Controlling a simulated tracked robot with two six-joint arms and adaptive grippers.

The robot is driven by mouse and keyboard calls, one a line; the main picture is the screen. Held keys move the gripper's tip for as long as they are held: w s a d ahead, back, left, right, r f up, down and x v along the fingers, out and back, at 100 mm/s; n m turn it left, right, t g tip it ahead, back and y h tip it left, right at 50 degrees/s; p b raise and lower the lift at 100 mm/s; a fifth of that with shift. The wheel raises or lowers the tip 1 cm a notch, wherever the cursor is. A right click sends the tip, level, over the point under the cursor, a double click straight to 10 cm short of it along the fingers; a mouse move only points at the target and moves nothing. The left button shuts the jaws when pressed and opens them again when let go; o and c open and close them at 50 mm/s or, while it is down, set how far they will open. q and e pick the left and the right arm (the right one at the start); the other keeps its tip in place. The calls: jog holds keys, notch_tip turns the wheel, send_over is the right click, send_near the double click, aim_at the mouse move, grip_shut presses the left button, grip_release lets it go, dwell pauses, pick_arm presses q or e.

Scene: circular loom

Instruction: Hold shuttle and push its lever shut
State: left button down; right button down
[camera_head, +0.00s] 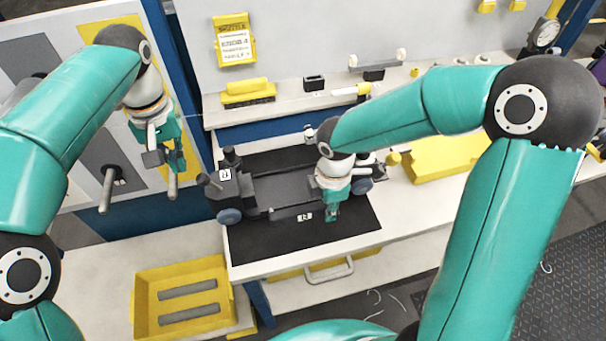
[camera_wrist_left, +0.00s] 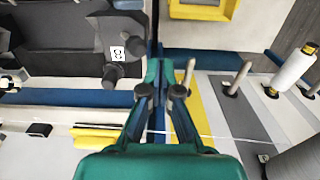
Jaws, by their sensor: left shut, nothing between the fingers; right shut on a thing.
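The shuttle (camera_head: 270,190) is a long dark grey body with blue wheels, lying on a black mat (camera_head: 300,232) on the bench. Its left end has a small white label and dark knobbed posts (camera_head: 207,181); I cannot tell which one is the lever. This end also shows in the left wrist view (camera_wrist_left: 75,40). My right gripper (camera_head: 332,212) is shut on the shuttle right of its middle; its fingertips are partly hidden. My left gripper (camera_head: 173,188) is shut and empty, left of the shuttle and apart from it. Its fingers show in the left wrist view (camera_wrist_left: 160,68).
A yellow tray (camera_head: 143,305) with grey bars stands at the front left. A board with pegs (camera_head: 107,190) is behind my left gripper. A yellow block (camera_head: 445,158) lies right of the mat. A shelf (camera_head: 285,105) with small tools runs along the back.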

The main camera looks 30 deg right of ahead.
aim_at(205, 175)
pick_arm(q)
notch_tip(205, 175, down, 7)
pick_arm(e)
jog(key=shift+s+f, duration=0.15)
jog(key=shift+f, duration=0.05)
pick_arm(q)
jog(key=shift+f, duration=0.1)
dwell(1.5)
jog(key=shift+s+d, duration=0.2)
jog(key=shift+d, duration=0.65)
jog(key=shift+s+d, duration=0.25)
jog(key=shift+d, duration=0.6)
jog(key=shift+s+d, duration=0.2)
jog(key=shift+d, duration=0.65)
pick_arm(e)
jog(key=shift+a, duration=0.1)
pick_arm(q)
jog(key=shift+w+a+r, duration=0.1)
jog(key=shift+a+r, duration=0.15)
jog(key=shift+r, duration=0.95)
jog(key=shift+w+a+r, duration=0.1)
jog(key=shift+a+r, duration=0.1)
jog(key=shift+r, duration=0.95)
jog(key=shift+a+r, duration=0.25)
jog(key=shift+r, duration=0.95)
